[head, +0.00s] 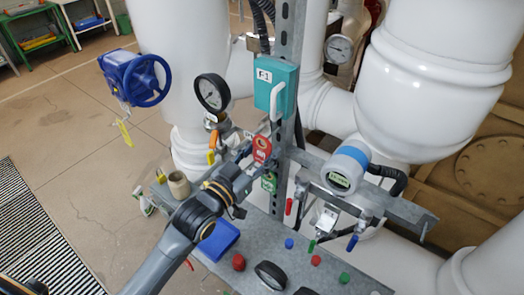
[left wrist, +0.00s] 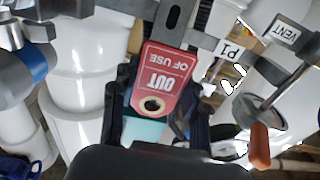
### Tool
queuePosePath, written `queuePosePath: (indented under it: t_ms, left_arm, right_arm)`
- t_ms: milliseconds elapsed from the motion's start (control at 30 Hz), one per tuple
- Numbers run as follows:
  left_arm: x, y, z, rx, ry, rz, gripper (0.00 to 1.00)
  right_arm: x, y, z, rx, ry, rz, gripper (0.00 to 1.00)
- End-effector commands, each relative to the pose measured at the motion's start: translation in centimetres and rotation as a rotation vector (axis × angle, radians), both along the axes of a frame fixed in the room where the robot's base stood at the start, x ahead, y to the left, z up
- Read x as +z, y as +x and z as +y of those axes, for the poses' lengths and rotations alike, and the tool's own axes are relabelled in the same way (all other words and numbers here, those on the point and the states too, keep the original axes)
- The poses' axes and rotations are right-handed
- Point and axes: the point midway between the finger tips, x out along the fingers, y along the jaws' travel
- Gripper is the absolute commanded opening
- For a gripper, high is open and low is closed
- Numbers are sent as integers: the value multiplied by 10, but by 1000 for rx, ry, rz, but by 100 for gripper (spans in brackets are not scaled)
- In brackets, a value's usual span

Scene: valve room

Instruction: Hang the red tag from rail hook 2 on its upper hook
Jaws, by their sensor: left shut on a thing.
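The red tag (head: 262,146) is upright in the head view, in front of the grey post just below the teal box (head: 276,84) marked F-1. In the left wrist view the red tag (left wrist: 165,72) reads "OUT OF USE" upside down, with a hole at its near end. My left gripper (head: 250,160) is shut on the red tag, with a finger on each side of it. A green tag (head: 269,182) hangs on the post just below. The upper hook cannot be made out clearly, nor whether the tag touches one.
A gauge (head: 212,92) and an orange-handled valve (left wrist: 260,146) are close beside the gripper. A blue-topped transmitter (head: 346,165) and a rail with small coloured tags are at right. A grey shelf (head: 258,236) below holds caps and a blue tray (head: 218,241).

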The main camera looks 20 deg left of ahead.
Motion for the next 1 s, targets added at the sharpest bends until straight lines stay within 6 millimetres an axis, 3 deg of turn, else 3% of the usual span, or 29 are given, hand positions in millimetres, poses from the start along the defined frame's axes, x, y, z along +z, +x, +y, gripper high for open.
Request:
queuePosePath:
  t_ms: [1000]
  left_arm:
    - [0, 10, -3, 0, 0, 0, 32]
  right_arm:
    - [6, 0, 0, 0, -1, 0, 66]
